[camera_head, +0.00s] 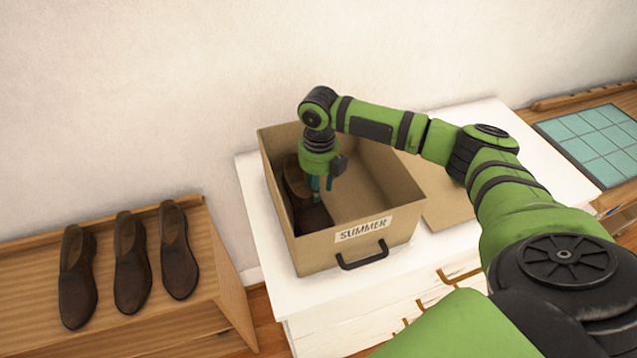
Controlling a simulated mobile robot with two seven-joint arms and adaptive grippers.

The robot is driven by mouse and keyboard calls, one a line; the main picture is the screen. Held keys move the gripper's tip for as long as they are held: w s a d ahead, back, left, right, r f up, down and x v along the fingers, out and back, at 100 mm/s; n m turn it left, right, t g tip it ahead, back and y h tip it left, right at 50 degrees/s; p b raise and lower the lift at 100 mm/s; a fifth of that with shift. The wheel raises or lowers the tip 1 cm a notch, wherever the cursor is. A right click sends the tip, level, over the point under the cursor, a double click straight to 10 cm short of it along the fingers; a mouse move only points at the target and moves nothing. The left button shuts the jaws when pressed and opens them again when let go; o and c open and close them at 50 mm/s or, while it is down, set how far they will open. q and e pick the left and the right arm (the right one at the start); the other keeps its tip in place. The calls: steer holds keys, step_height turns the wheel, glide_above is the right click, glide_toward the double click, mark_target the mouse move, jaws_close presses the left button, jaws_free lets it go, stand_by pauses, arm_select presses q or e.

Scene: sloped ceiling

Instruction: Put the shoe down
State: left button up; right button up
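A dark brown shoe (312,217) is inside the tan box labelled SUMMER (375,250), along its left side with the toe towards the front. The box's walls hide part of the shoe, and I cannot tell if it rests on the bottom. My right gripper (322,188) points down into the box, with its teal fingers at the shoe. The fingertips are small and partly lost against the shoe, so I cannot tell whether they grip it. My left gripper is not in view.
The box stands open on a white dresser (262,240), with a tan flat panel (450,215) to its right. Three dark brown shoes (133,265) lie in a row on a wooden cabinet (215,290) at left. A teal tiled surface (595,145) is at far right. The wall is close behind.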

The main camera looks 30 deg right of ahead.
step_height(320, 180, up, 12)
steer(key=b, duration=0.3)
steer(key=shift+r+b, duration=0.2)
steer(key=shift+b, duration=0.15)
